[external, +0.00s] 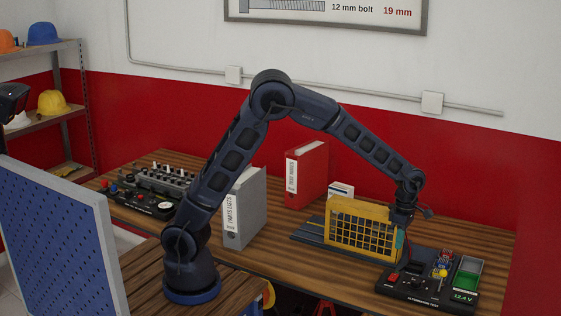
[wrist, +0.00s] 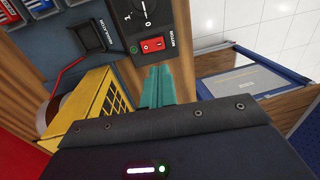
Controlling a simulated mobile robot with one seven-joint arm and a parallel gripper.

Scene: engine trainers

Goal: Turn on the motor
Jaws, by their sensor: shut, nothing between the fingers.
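The black alternator test panel (external: 405,293) lies on the bench at the right of the external view. I cannot tell which way the rocker is tipped. My gripper (wrist: 157,72) shows its teal fingers shut and empty, with the tips close to the panel edge by the rocker. In the external view my gripper (external: 401,247) points down behind the panel, beside the yellow guard; contact cannot be told.
The yellow mesh guard (external: 362,231) stands left of my gripper. A grey binder (external: 243,208), a red binder (external: 306,175) and another black control panel (external: 150,190) are farther left on the wooden bench.

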